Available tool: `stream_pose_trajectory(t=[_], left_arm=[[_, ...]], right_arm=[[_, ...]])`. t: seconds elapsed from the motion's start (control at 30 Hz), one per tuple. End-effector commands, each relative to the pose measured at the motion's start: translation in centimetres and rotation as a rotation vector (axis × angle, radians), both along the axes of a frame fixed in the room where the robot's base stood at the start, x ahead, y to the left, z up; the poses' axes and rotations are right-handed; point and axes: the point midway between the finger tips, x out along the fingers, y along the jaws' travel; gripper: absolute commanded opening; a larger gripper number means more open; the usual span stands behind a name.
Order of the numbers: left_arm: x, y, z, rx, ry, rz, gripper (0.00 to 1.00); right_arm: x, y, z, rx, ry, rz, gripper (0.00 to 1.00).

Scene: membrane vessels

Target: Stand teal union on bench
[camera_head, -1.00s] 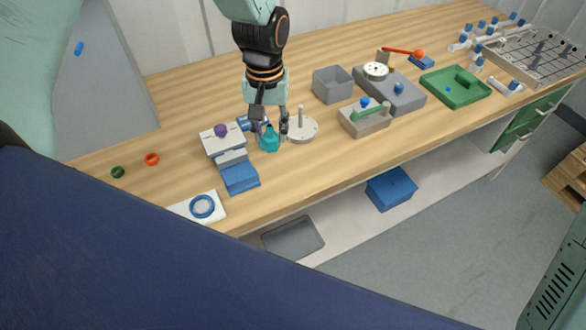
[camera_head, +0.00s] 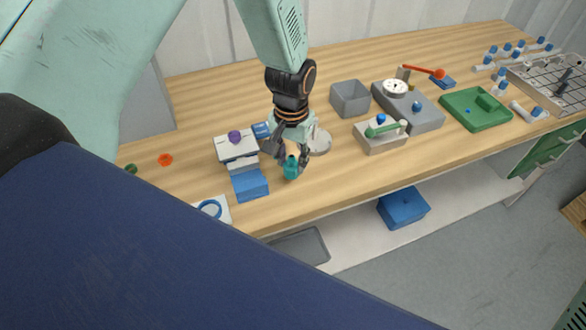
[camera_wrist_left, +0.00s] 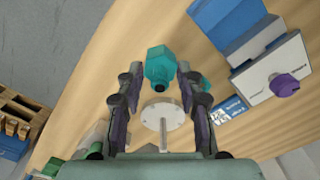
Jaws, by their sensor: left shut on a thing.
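The teal union (camera_head: 291,168) is at my left gripper's fingertips, over the bench (camera_head: 330,188) near its front edge. My left gripper (camera_head: 288,158) reaches down from above and is shut on it. In the left wrist view the teal union (camera_wrist_left: 159,66) shows between the two fingertips of the left gripper (camera_wrist_left: 159,78), with its wider faceted part towards the far end. I cannot tell whether its lower end touches the bench. My right gripper is not in view.
A round pale plate with a post (camera_head: 320,141) stands just behind the gripper. A blue stepped block (camera_head: 250,185) and a white box with a purple knob (camera_head: 236,148) are to the left. Bare wood lies right of the union.

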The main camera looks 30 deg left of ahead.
Motion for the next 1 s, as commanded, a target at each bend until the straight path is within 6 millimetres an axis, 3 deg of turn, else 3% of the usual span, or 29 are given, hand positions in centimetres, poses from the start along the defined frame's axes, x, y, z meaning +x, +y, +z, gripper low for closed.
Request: stream_pose_trajectory(t=[0.3,0.8,0.83,1.0], left_arm=[[0.1,-0.2,-4.0,0.001,0.002,0.0,0.03],[0.3,-0.3,-4.7,0.001,0.0,0.0,0.03],[0.3,-0.3,-4.6,0.001,0.0,0.0,0.39],[0.2,-0.2,-4.6,0.0,0.0,0.0,0.53]], right_arm=[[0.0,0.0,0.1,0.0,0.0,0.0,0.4],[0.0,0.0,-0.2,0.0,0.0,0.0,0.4],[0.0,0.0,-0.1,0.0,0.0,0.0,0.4],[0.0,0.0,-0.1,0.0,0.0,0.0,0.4]])
